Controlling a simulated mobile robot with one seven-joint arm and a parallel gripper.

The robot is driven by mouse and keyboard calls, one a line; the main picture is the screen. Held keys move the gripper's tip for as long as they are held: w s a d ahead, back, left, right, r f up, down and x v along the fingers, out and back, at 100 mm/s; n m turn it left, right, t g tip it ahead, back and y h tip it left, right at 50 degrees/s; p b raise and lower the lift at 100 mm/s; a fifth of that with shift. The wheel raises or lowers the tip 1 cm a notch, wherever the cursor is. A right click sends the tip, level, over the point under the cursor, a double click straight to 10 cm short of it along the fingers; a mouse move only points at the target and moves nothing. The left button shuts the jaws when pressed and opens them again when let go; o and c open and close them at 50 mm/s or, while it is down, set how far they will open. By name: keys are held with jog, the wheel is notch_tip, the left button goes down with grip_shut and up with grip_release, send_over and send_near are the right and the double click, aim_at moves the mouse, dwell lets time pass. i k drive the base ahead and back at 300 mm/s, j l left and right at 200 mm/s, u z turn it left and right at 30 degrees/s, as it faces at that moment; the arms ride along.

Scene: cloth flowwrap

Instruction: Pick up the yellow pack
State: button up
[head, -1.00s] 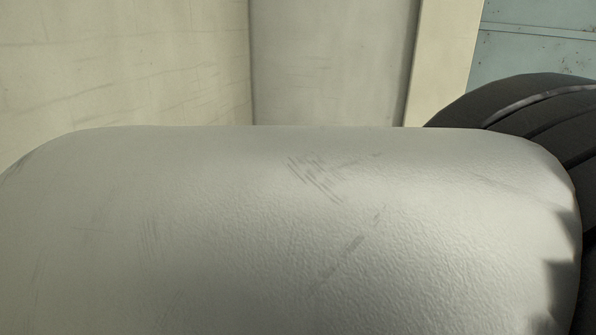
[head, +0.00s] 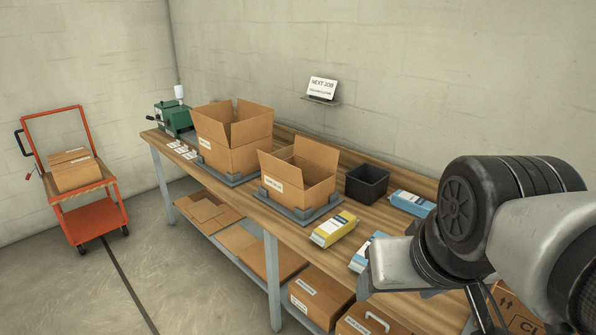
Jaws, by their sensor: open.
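The yellow pack (head: 334,229) lies on the wooden workbench (head: 300,232), near its front edge and just right of the nearer open carton. It is a yellow and white packet and shows whole, with nothing on top of it. My arm fills the right side of the head view, to the right of the pack and apart from it.
A blue and white pack (head: 368,252) lies right of the yellow one, partly behind my arm. Another blue pack (head: 411,203) lies farther back, beside a black bin (head: 367,184). Open cartons (head: 298,178) (head: 233,140) stand to the left. A red cart (head: 92,215) stands far left.

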aim_at(333, 230)
jog(key=i+j+z, duration=0.3)
jog(key=j, duration=0.25)
jog(key=i+j+z, duration=0.1)
jog(key=i+j, duration=0.2)
jog(key=i+j+z, duration=0.3)
jog(key=j, duration=0.35)
jog(key=i+j+z, duration=0.15)
jog(key=j, duration=0.2)
jog(key=i+j+z, duration=0.1)
jog(key=j, duration=0.25)
jog(key=i, duration=0.05)
